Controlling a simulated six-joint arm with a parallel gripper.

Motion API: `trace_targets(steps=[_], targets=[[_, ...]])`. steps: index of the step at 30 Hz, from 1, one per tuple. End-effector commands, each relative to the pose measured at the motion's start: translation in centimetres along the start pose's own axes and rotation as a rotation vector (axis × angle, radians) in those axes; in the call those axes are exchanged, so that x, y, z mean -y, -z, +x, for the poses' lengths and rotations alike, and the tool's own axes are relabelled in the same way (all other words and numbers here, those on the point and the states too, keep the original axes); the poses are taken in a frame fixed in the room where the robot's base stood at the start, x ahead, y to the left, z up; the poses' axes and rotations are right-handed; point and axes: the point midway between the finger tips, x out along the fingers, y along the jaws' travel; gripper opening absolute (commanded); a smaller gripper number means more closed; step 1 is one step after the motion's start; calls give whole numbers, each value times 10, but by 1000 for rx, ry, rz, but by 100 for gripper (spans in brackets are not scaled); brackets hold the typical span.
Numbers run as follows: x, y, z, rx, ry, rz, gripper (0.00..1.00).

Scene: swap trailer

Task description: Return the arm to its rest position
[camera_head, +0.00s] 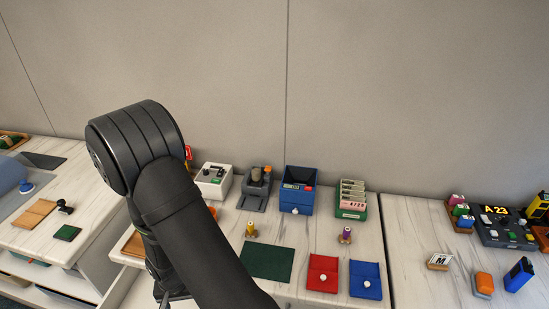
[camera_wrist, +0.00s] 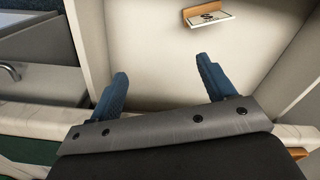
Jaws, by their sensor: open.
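My gripper (camera_wrist: 162,70) shows in the wrist view with its two blue fingers wide apart and nothing between them. It points toward a pale panel with a small wooden-edged plate marked S (camera_wrist: 209,19). In the head view my dark arm rises at the left of the middle counter and folds over at the elbow. The gripper itself is mostly hidden behind the forearm there. No object is seen held.
The middle counter holds a white box (camera_head: 214,180), a blue box (camera_head: 298,191), a green card rack (camera_head: 352,200), a green mat (camera_head: 267,262), a red pouch (camera_head: 322,273) and a blue pouch (camera_head: 365,280). A grey wall stands behind.

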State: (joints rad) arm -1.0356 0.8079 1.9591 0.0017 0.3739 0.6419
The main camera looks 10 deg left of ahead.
Motion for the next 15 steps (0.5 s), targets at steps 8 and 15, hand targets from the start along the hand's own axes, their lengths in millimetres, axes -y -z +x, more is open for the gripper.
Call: trace_targets(steps=[8,15], targets=[[-35,9,-32,-3,2,0,76],[-34,9,-64,-3,2,0,76]])
